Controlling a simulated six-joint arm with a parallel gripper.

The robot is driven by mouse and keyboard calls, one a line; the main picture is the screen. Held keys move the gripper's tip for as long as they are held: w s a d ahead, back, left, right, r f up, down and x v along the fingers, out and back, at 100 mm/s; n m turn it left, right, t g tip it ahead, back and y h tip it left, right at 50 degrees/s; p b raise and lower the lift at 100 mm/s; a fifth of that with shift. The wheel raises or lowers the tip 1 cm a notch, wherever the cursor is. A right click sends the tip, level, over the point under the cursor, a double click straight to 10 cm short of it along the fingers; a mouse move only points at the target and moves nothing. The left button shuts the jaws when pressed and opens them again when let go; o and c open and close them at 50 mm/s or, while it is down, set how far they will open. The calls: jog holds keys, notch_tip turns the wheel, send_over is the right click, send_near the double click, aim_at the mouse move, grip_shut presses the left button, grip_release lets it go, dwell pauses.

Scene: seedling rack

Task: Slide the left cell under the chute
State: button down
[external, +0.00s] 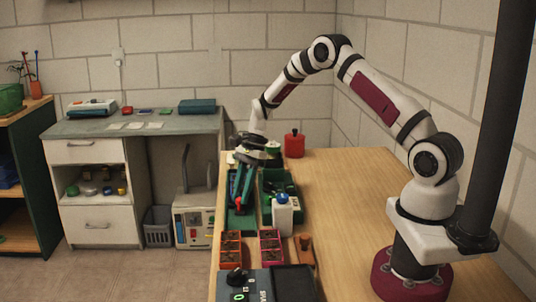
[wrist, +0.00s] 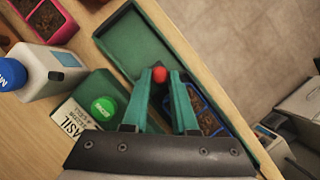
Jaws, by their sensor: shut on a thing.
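My gripper (wrist: 159,78) has green fingers and is shut on a small round red knob (wrist: 159,74). In the external view my gripper (external: 240,203) is over the long green tray (external: 240,224) at the table's left edge. A blue cell (wrist: 208,117) with several soil-filled pockets lies in this green tray (wrist: 128,42), partly behind my right finger in the wrist view. Whether the knob is fixed to the blue cell is hidden by the fingers. I cannot make out a chute in either view.
An orange cell (external: 231,250) and a pink cell (external: 271,247) sit nearer the front. The tray's far end is bare in the wrist view.

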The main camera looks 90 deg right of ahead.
jog(key=shift+d, duration=0.6)
jog(key=c, duration=1)
grip_release()
jog(key=v, duration=1.5)
jog(key=shift+s+r, duration=0.1)
jog(key=shift+r, duration=0.3)
